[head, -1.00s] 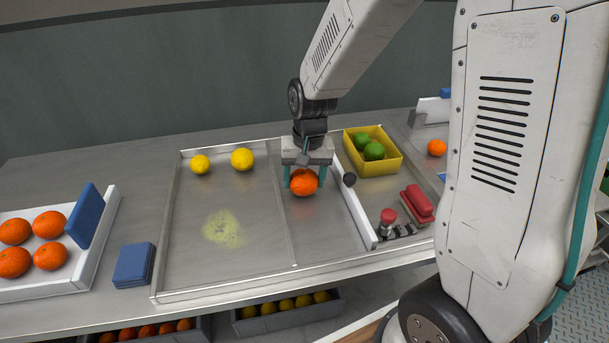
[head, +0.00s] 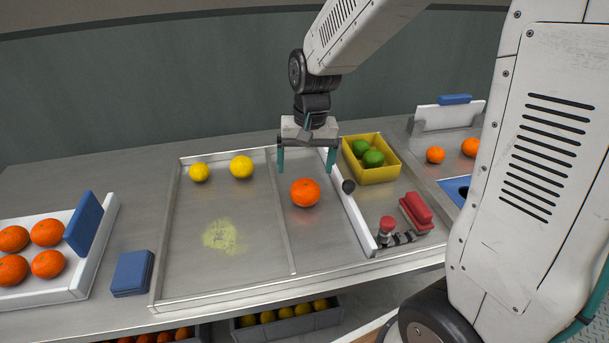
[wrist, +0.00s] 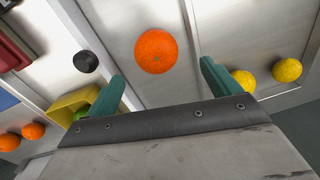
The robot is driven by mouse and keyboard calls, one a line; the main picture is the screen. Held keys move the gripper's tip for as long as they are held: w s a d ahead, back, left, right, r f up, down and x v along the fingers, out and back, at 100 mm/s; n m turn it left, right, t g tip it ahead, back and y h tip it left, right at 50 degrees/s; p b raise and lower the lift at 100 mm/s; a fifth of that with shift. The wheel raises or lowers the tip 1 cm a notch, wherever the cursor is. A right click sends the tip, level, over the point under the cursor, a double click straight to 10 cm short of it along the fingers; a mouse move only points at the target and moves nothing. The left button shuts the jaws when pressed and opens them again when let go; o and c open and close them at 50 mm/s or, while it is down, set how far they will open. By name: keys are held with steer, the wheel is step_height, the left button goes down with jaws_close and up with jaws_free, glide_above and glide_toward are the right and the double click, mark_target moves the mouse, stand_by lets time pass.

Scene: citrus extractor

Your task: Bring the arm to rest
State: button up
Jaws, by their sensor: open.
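My gripper (head: 308,168) is open and empty, with its two teal fingers pointing down above the back of the metal tray (head: 227,287). An orange (head: 305,192) lies in the tray's right compartment, in front of and below the fingers and apart from them. In the wrist view, the same orange (wrist: 162,51) shows beyond the fingertips of the gripper (wrist: 163,82), with clear space between. Nothing is held.
Two lemons (head: 241,167) and a yellow-green stain (head: 220,236) are in the left compartment. A yellow bin (head: 378,172) with green fruit stands right of my gripper. A black knob (head: 348,186), a red button (head: 387,224) and a white crate of oranges (head: 84,283) are nearby.

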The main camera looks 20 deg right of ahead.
steer(key=shift+r, duration=0.55)
steer(key=s, duration=0.2)
steer(key=s+n+g, duration=0.1)
steer(key=shift+d+f, duration=0.15)
steer(key=shift+f, duration=0.1)
steer(key=s+d+r+n+t, duration=0.1)
steer(key=s+r, duration=0.4)
steer(key=s, duration=0.5)
steer(key=s+d+r+n, duration=0.1)
steer(key=s+r, duration=0.4)
steer(key=s, duration=0.5)
steer(key=shift+s+d+r+n+t+h, duration=0.15)
steer(key=shift+d+r+n+t+h, duration=0.05)
steer(key=shift+r+n+t+h, duration=0.2)
